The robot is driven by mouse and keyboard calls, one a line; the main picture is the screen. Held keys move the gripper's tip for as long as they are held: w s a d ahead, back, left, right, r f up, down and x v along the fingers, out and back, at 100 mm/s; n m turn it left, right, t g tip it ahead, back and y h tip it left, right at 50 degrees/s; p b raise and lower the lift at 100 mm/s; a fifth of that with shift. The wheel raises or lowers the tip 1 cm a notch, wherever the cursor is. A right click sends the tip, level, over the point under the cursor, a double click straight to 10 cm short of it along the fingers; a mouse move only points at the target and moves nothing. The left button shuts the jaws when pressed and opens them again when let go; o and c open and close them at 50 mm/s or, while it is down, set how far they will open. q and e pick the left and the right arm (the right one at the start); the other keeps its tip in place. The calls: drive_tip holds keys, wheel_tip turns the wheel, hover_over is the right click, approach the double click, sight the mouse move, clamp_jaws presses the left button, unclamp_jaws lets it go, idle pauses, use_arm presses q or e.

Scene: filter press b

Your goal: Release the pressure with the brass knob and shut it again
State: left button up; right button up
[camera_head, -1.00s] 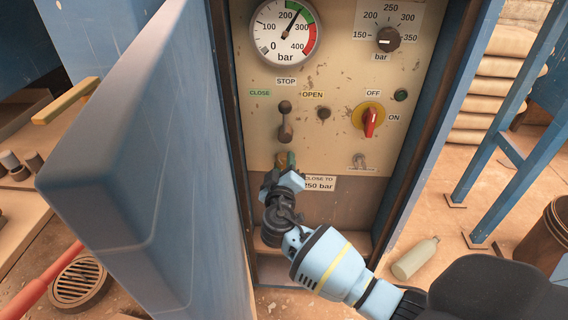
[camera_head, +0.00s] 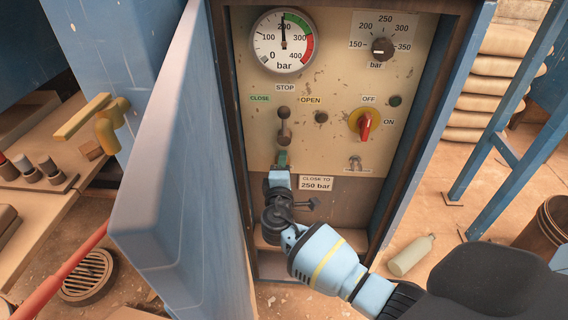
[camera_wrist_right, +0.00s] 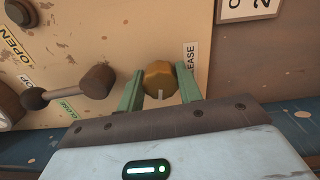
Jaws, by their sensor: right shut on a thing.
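The brass knob (camera_wrist_right: 159,74) sits on the cream panel beside a partly hidden label ending in "EASE". A pale mark on it points toward my gripper in the wrist view. My right gripper (camera_wrist_right: 160,84) is shut on it, with a green finger on each side. In the head view, my right gripper (camera_head: 282,160) covers the knob, low on the panel below the lever. The pressure gauge (camera_head: 284,41) needle points almost straight up, near 200 bar. My left gripper is not in view.
The black lever (camera_head: 284,125) stands just above my gripper, under the STOP label. A red-and-yellow switch (camera_head: 364,124) and a black dial (camera_head: 382,47) are further right. The open blue cabinet door (camera_head: 170,150) stands close on the left.

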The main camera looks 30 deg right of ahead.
drive_tip(key=shift+n, duration=0.7)
drive_tip(key=o, duration=1)
drive_tip(key=p+v, duration=0.1)
drive_tip(key=v, duration=0.7)
